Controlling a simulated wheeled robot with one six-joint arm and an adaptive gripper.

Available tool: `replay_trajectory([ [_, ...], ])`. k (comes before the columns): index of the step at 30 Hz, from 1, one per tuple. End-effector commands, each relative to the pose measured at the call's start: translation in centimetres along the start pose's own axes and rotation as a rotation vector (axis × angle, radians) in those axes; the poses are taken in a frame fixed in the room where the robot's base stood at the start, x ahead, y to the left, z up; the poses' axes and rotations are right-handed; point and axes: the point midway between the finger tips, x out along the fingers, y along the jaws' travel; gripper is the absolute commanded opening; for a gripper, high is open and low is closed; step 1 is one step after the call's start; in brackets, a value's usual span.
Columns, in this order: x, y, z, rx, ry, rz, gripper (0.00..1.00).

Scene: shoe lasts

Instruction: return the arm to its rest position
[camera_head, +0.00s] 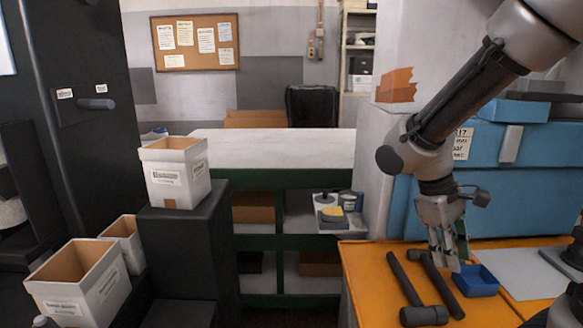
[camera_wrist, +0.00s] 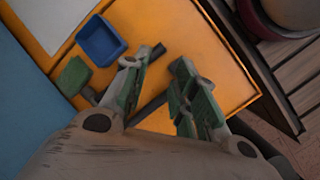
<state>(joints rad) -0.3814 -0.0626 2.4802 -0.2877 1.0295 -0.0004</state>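My gripper (camera_head: 448,248) hangs from my arm at the right, above the orange table (camera_head: 372,286), with its fingers pointing down. In the wrist view my gripper (camera_wrist: 160,88) has its two green-padded fingers apart, with a clear gap between them and nothing held. Two dark hammers lie on the orange table below; one hammer (camera_head: 412,294) lies to the left of my gripper and the other hammer (camera_head: 440,286) lies almost under it. A hammer handle (camera_wrist: 152,106) shows beyond the finger gap in the wrist view.
A small blue tray (camera_head: 476,284) sits just right of the hammers; the tray also shows in the wrist view (camera_wrist: 98,42). A large blue case (camera_head: 490,165) stands behind. White boxes (camera_head: 174,172) stand at the left. A green-framed bench (camera_head: 270,180) is at the back.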

Motion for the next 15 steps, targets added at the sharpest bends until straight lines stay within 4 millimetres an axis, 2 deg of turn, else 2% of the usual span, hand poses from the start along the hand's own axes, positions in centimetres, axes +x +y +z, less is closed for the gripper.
replay_trajectory([
  [8, -3.7, -0.8, 4.8, 0.344, 0.341, -0.196, 0.28],
  [15, -6.5, 0.5, 9.2, 0.530, 0.555, -0.201, 0.28],
])
